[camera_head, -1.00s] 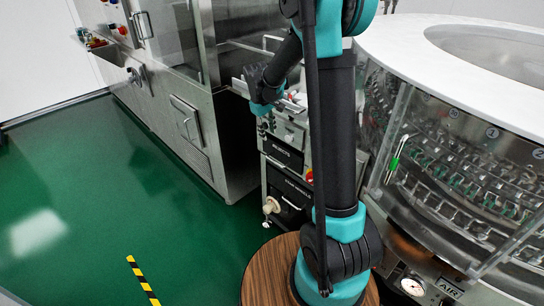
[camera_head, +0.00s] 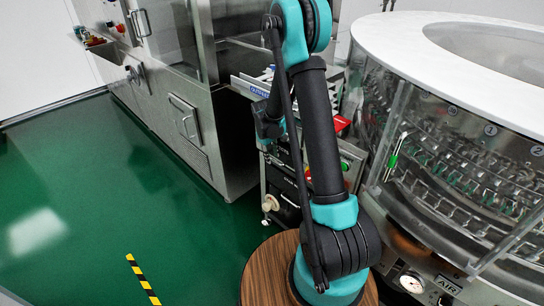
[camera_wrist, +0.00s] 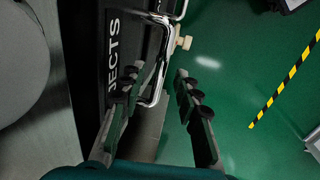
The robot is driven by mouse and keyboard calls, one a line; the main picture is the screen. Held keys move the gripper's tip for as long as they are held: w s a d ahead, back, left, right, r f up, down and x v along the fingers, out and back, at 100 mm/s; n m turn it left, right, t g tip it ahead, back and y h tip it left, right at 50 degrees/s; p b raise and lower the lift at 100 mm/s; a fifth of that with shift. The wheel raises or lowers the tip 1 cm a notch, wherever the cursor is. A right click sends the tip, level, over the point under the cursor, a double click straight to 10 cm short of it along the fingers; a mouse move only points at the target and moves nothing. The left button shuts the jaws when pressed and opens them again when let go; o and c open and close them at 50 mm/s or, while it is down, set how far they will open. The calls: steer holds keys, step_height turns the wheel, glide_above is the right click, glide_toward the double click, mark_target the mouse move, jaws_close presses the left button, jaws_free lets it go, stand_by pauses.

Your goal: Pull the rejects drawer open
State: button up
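The rejects drawer has a black front (camera_wrist: 85,75) with the white letters "JECTS" showing in the wrist view. Its bright metal bar handle (camera_wrist: 163,62) stands out from the front. My gripper (camera_wrist: 160,76) is open, with one finger on each side of the handle in the picture. I cannot tell whether the fingers touch it or how deep it sits between them. In the head view my gripper (camera_head: 267,145) hangs in front of the small cabinet, and my arm hides much of the drawer fronts.
A beige knob (camera_wrist: 184,43) sticks out beside the handle and also shows low on the cabinet in the head view (camera_head: 270,203). The round washer (camera_head: 460,150) stands at the right, a steel machine (camera_head: 185,120) at the left.

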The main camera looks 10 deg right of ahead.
steer(key=shift+f, duration=0.2)
jaws_close()
stand_by(0.4)
